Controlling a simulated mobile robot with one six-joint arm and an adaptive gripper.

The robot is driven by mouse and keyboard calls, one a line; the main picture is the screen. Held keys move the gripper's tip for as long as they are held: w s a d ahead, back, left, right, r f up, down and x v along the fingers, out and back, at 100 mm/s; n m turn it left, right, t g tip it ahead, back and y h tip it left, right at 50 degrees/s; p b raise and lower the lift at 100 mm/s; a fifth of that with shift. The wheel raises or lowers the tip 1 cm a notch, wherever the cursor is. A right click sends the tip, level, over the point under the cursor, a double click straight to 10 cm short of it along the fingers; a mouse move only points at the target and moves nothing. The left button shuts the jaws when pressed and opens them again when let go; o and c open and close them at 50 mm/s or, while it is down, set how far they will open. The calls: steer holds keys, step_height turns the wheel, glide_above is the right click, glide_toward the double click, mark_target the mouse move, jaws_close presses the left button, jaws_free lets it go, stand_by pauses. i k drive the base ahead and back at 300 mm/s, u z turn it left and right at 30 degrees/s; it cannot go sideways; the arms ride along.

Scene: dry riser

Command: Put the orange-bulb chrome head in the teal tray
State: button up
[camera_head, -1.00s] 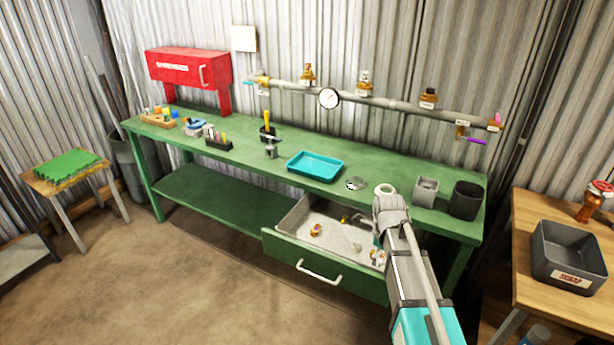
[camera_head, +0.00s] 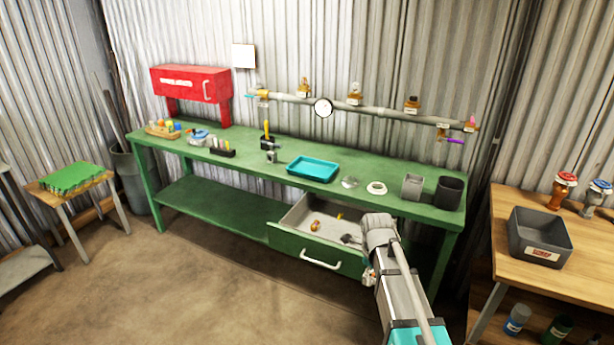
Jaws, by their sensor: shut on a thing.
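The teal tray (camera_head: 313,169) lies on the green workbench, near its middle, and looks empty. My gripper (camera_head: 369,277) is at the right end of the open drawer, low in front of the bench. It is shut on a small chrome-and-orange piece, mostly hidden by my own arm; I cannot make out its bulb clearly. The drawer (camera_head: 322,246) holds a brass-coloured fitting (camera_head: 316,225), a small yellow piece (camera_head: 339,216) and a grey metal piece (camera_head: 350,239).
A glass disc (camera_head: 349,182), a white ring (camera_head: 376,188), a grey box (camera_head: 412,186) and a dark cup (camera_head: 448,192) stand right of the tray. A scrap bin (camera_head: 540,238) sits on the wooden bench at right.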

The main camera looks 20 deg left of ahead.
mark_target(312, 171)
steer(key=u, duration=0.3)
steer(key=i, duration=1.05)
steer(key=z, duration=0.05)
